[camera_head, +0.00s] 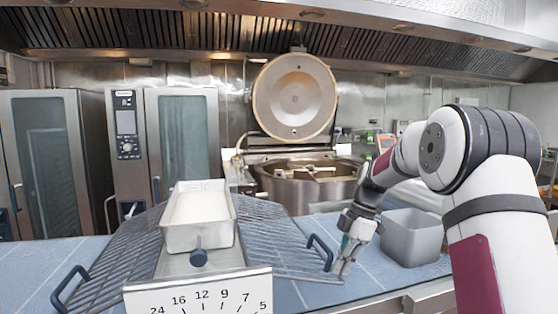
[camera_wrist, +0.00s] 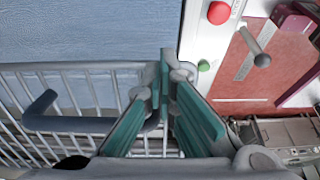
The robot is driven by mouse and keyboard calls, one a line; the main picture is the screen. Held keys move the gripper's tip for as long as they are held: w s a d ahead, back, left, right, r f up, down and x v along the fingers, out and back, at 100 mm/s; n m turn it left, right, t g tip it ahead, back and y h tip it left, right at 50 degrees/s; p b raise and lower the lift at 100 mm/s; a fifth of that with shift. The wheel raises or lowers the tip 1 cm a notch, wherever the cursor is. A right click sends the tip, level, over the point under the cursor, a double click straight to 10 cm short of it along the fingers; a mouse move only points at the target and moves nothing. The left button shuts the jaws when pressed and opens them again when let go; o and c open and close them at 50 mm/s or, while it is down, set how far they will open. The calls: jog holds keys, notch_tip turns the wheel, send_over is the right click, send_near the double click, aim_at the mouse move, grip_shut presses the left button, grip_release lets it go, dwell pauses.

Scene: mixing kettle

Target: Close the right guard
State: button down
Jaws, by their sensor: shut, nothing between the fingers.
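The right guard (camera_head: 280,233) is a wire grille that slopes out low to the right of the scale in the head view. Its dark blue handle (camera_head: 322,249) is at its outer right side. My gripper (camera_head: 343,271) is just right of this handle, pointing down, shut and empty. In the wrist view, the guard's bars (camera_wrist: 90,67) spread across the left, with the handle (camera_wrist: 75,123) beside the green fingers. The shut fingertips (camera_wrist: 170,66) are by the grille's right end. I cannot tell whether they touch it.
A white tray (camera_head: 170,238) sits on the scale (camera_head: 195,290) between the guards. The left guard (camera_head: 105,262) splays left. A grey bin (camera_head: 412,240) stands right of my gripper. The kettle (camera_head: 305,187), lid raised, is behind. Red (camera_wrist: 218,13) and green (camera_wrist: 203,66) buttons are near the fingers.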

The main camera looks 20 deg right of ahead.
jog(key=shift+a+f+y, duration=0.15)
jog(key=shift+f+y, duration=0.1)
jog(key=shift+f, duration=0.3)
jog(key=shift+a+f+y, duration=0.15)
jog(key=shift+f+y, duration=0.1)
jog(key=shift+f, duration=0.35)
